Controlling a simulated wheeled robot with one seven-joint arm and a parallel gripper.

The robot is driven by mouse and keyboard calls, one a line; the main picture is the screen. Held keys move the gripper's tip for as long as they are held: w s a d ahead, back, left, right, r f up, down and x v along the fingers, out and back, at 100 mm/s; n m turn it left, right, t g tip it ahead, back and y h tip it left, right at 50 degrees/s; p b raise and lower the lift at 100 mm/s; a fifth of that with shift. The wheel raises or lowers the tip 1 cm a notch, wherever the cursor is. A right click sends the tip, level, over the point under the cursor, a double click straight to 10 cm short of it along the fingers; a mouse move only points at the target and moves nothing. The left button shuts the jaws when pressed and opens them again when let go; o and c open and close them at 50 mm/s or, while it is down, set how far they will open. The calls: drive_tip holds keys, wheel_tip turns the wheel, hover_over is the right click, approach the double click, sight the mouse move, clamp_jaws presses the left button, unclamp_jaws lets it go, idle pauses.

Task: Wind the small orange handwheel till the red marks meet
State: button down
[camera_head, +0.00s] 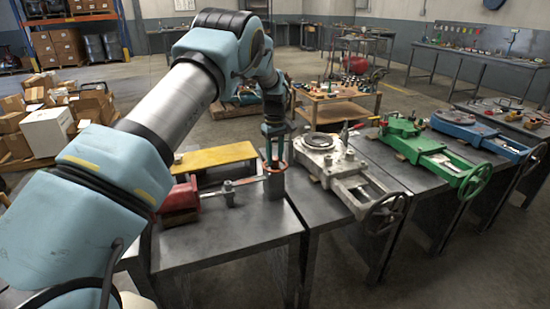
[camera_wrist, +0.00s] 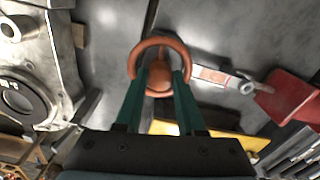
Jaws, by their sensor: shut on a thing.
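A pale bar with reddish marking (camera_wrist: 209,75) lies to the right of the wheel in the wrist view. Whether red marks meet cannot be told.
A red vise-like block (camera_head: 181,201), a small grey fitting (camera_head: 229,194) and a yellow plate (camera_head: 214,157) are left of the wheel. A grey machine (camera_head: 328,157) with a dark handwheel stands close on the right, then a green machine (camera_head: 412,140). The table front is clear.

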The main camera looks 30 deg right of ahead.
drive_tip(key=m, duration=0.4)
drive_tip(key=shift+m, duration=0.3)
drive_tip(key=m, duration=0.5)
drive_tip(key=shift+b, duration=0.3)
drive_tip(key=m, duration=0.9)
drive_tip(key=shift+m, duration=0.3)
drive_tip(key=m, duration=0.4)
drive_tip(key=m+p, duration=0.1)
drive_tip(key=m, duration=0.8)
drive_tip(key=shift+m, duration=0.3)
drive_tip(key=shift+m+p, duration=0.4)
drive_tip(key=shift+m, duration=1.8)
